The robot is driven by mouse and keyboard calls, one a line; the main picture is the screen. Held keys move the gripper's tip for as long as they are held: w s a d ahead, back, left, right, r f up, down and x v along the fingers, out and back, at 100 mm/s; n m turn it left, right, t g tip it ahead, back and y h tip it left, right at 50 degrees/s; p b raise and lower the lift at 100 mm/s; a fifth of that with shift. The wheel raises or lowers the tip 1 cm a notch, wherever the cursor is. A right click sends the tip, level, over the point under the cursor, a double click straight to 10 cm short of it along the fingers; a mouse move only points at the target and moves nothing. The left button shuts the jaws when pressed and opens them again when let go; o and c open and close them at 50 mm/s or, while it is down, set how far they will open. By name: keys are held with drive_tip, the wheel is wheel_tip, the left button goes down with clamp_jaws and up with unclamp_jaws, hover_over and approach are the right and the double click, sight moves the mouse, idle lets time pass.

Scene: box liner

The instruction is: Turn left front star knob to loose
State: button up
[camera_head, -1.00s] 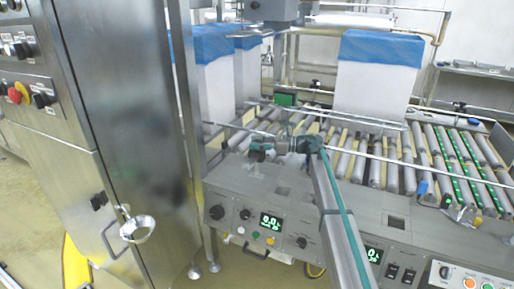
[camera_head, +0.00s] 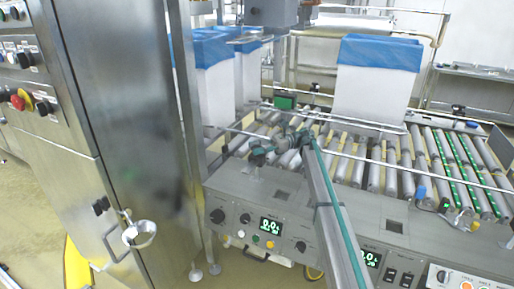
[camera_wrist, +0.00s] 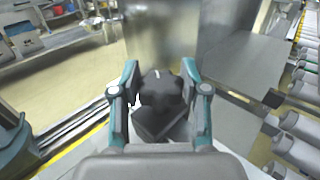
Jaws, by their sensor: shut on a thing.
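The black star knob (camera_wrist: 160,88) shows in the wrist view between the two teal-sided fingers of my gripper (camera_wrist: 160,105). A small white mark is on its top. The fingers are shut on the knob, one on each side. In the head view my gripper (camera_head: 262,154) is over the left front part of the conveyor's grey top, and the knob is too small and covered to make out clearly.
The grey control panel (camera_head: 330,232) with knobs and green displays lies in front. Rollers (camera_head: 375,165) and a thin guide rail run behind. A white box with blue liner (camera_head: 378,85) stands on the rollers. A tall steel cabinet (camera_head: 130,120) is at left.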

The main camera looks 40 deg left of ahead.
drive_tip(key=o, duration=1.2)
drive_tip(key=shift+s, duration=0.1)
drive_tip(key=shift+c, duration=0.2)
